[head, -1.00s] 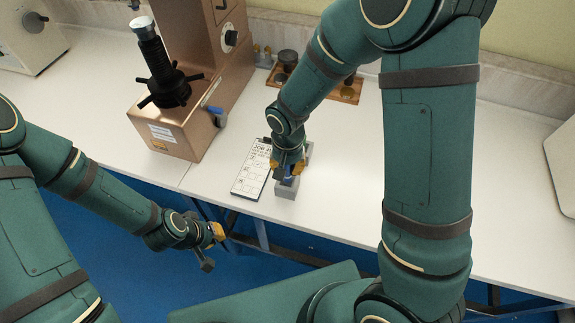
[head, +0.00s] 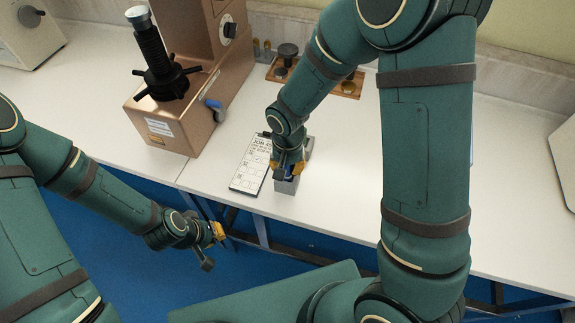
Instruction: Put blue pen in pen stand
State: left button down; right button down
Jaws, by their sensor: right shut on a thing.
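The pen stand is a small grey block (head: 287,187) on the white bench, at the right edge of the job card. My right gripper (head: 289,171) is directly over it, pointing down and shut on the blue pen (head: 293,172). Only a little blue shows between the fingers, and the rest of the pen is hidden. I cannot tell whether the pen's tip is inside the stand. My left gripper (head: 215,244) is off the bench's front edge, over the blue floor; its finger gap is too small to judge.
A clipboard with a job card (head: 250,167) lies left of the stand. A copper-coloured hardness tester (head: 175,128) stands further left. A wooden tray (head: 345,88) with round metal pieces is behind my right arm. The white bench (head: 345,200) is clear right of the stand.

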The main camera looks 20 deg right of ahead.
jog(key=shift+f+b, duration=0.4)
jog(key=shift+f, duration=0.1)
jog(key=c, duration=0.9)
grip_release()
jog(key=shift+c, duration=0.2)
jog(key=shift+r, duration=0.1)
notch_tip(320, 180, up, 12)
jog(key=shift+f, duration=0.1)
